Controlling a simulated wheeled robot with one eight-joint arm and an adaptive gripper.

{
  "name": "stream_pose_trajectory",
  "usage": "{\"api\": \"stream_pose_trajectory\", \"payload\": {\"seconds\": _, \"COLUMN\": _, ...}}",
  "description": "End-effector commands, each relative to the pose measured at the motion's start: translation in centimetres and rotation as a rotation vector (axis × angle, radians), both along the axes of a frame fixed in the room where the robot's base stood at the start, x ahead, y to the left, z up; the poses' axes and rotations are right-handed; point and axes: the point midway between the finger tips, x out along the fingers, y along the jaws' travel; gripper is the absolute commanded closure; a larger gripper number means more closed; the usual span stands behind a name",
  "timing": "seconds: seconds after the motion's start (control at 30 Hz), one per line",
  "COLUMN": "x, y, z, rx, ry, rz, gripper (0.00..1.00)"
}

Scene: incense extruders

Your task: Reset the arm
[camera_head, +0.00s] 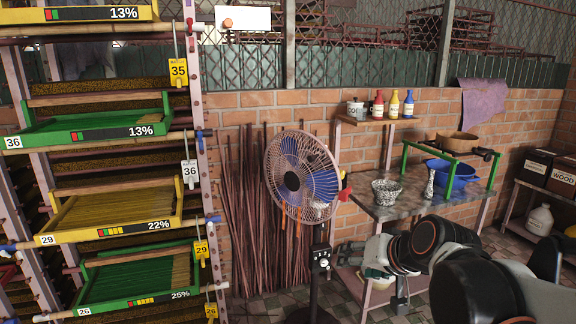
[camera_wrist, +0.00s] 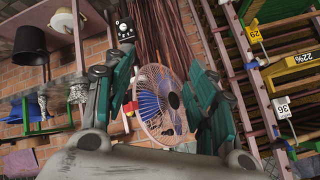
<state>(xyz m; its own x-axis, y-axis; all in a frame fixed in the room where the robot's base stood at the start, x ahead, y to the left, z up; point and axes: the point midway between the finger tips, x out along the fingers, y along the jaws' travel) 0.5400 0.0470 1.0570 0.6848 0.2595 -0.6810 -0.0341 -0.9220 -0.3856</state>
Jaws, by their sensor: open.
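My arm reaches in from the lower right in the head view. My gripper (camera_head: 398,296) hangs at its end, in front of the work table and to the right of the fan. In the wrist view my gripper (camera_wrist: 165,88) has its two green-padded fingers spread wide apart, with nothing between them. The fan (camera_wrist: 160,100) shows in the background between the fingers. No object is held.
A rack with trays of incense sticks (camera_head: 130,215) stands at the left. The blue-bladed fan (camera_head: 300,175) stands in the middle. A table (camera_head: 400,205) carries a speckled bowl (camera_head: 386,191) and a blue basin (camera_head: 458,172). Boxes (camera_head: 537,166) stand at the far right.

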Motion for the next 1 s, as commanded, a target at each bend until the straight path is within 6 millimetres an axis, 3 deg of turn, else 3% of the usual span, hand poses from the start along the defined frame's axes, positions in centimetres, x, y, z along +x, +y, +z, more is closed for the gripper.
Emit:
{"api": "stream_pose_trajectory", "payload": {"seconds": 0.03, "x": -1.9, "y": -0.2, "z": -0.1, "rx": -0.034, "ry": 0.011, "rz": 0.008, "gripper": 0.48}}
{"api": "stream_pose_trajectory", "payload": {"seconds": 0.3, "x": -10.5, "y": -2.1, "z": -1.4, "rx": -0.224, "ry": 0.072, "rz": 0.042, "gripper": 0.48}}
{"api": "stream_pose_trajectory", "payload": {"seconds": 0.5, "x": -15.3, "y": -3.8, "z": -2.8, "rx": -0.338, "ry": 0.109, "rz": 0.055, "gripper": 0.48}}
{"api": "stream_pose_trajectory", "payload": {"seconds": 0.7, "x": -17.3, "y": -4.6, "z": -3.5, "rx": -0.39, "ry": 0.125, "rz": 0.059, "gripper": 0.48}}
{"api": "stream_pose_trajectory", "payload": {"seconds": 1.0, "x": -17.4, "y": -4.7, "z": -3.5, "rx": -0.394, "ry": 0.126, "rz": 0.06, "gripper": 0.48}}
